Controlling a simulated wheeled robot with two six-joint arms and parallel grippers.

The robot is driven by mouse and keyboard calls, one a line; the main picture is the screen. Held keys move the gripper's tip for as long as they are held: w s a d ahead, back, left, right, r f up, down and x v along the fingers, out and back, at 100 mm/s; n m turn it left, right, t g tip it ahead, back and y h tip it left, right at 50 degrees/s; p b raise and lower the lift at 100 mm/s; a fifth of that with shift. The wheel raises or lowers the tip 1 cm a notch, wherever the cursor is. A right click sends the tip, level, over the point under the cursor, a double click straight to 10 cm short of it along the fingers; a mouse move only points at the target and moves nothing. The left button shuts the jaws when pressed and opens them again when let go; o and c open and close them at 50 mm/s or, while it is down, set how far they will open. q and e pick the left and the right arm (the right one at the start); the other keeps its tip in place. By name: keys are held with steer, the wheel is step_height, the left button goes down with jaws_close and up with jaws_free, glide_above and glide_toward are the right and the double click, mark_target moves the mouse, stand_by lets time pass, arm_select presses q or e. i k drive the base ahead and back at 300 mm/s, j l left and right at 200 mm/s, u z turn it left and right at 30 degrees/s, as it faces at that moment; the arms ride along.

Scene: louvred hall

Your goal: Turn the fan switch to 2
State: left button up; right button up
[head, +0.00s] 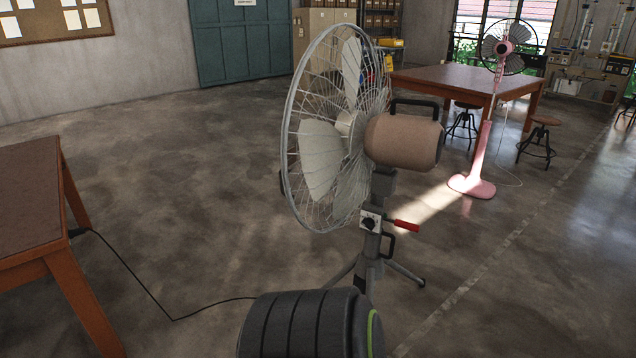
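A large grey standing fan (322,165) with a beige motor housing (403,141) stands in the middle of the head view, its cage facing left. On its post below the motor is a small white switch plate with a black round knob (369,223). The marks on the plate and the knob's setting are too small to read. A red-handled lever (406,226) sticks out to the right of the plate. Neither of my grippers is in view, and nothing touches the switch.
A brown table (30,205) stands at the left; a black cable (135,277) runs from it across the floor. Behind are another table (455,80), stools (540,135) and a pink fan (472,186). The fan's tripod legs (405,272) spread on the floor.

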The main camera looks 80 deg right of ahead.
mark_target(368, 223)
steer(key=k+l, duration=0.25)
steer(key=k, duration=0.2)
steer(key=k+l+u, duration=0.1)
steer(key=k, duration=0.4)
steer(key=l, duration=0.1)
